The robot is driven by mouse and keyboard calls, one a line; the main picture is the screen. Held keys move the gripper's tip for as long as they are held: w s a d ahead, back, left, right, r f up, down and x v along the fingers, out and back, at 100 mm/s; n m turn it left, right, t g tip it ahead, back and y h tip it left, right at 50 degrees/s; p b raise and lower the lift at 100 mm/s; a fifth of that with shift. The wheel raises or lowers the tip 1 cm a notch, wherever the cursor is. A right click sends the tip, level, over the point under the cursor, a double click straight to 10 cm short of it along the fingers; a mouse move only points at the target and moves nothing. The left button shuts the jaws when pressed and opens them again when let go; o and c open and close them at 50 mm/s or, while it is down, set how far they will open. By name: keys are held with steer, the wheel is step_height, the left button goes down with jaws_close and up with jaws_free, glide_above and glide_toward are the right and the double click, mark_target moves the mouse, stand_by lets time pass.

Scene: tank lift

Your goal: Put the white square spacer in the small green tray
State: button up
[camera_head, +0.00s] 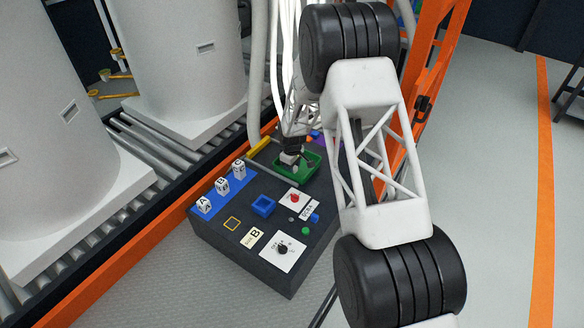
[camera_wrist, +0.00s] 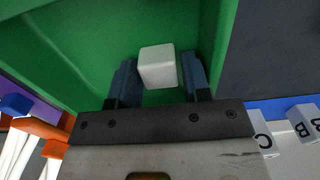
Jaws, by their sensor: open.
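The white square spacer (camera_wrist: 158,68) is a small white block between my gripper's two fingers in the wrist view, with a gap on each side. It also shows in the head view (camera_head: 288,158), inside the small green tray (camera_head: 298,174). The green tray fills much of the wrist view (camera_wrist: 60,45) around the block. My gripper (camera_wrist: 160,62) is open and low over the tray. Whether the block rests fully on the tray floor is hard to tell.
The dark box top holds a blue strip with white lettered blocks (camera_head: 222,186), a blue square tray (camera_head: 263,205), a red knob (camera_head: 295,198) and a black dial (camera_head: 283,249). A grey bar (camera_head: 272,173) lies beside the green tray. Large white tanks (camera_head: 180,60) stand on rollers behind.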

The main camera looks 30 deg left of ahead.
steer(key=shift+r, duration=0.15)
step_height(320, 180, up, 12)
stand_by(0.8)
stand_by(0.9)
